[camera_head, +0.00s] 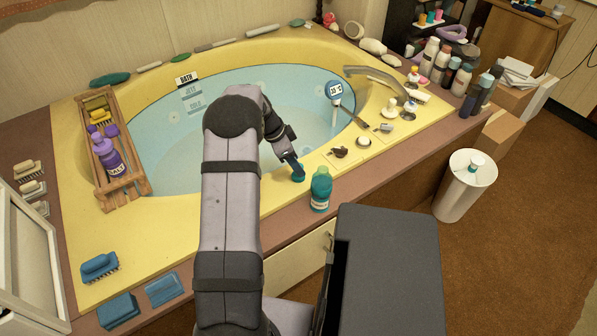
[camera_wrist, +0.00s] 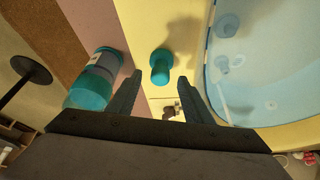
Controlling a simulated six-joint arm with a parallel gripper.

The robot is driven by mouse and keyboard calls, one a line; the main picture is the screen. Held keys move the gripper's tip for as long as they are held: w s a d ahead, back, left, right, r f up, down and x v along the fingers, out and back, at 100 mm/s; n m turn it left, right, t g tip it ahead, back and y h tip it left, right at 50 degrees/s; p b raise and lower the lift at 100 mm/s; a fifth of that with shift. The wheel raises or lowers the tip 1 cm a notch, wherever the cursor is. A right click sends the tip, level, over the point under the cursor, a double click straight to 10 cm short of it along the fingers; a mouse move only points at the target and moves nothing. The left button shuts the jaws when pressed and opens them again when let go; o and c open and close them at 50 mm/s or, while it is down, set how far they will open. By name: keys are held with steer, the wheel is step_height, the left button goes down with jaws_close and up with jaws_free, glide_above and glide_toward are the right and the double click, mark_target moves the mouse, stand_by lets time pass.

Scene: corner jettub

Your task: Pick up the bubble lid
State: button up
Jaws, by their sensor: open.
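The bubble lid (camera_head: 298,175) is a small teal cap on the yellow tub rim, close to the water's edge. In the wrist view the lid (camera_wrist: 162,66) shows just past the fingertips, in line with the space between them. My gripper (camera_head: 294,162) is open and comes down over the rim at the lid; in the head view it partly hides it. In the wrist view my gripper (camera_wrist: 159,77) holds nothing, with one finger on each side of the view to the lid. I cannot tell whether either finger touches it.
A teal bottle (camera_head: 320,190) stands close beside the lid; it also shows in the wrist view (camera_wrist: 96,80) just left of the fingers. Tap fittings (camera_head: 363,141) sit to the right on the rim. The water-filled tub (camera_head: 165,150) lies behind, and a wooden caddy (camera_head: 136,190) stands left.

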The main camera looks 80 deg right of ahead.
steer(key=shift+x, duration=1.3)
steer(key=c, duration=1.1)
steer(key=shift+r, duration=0.1)
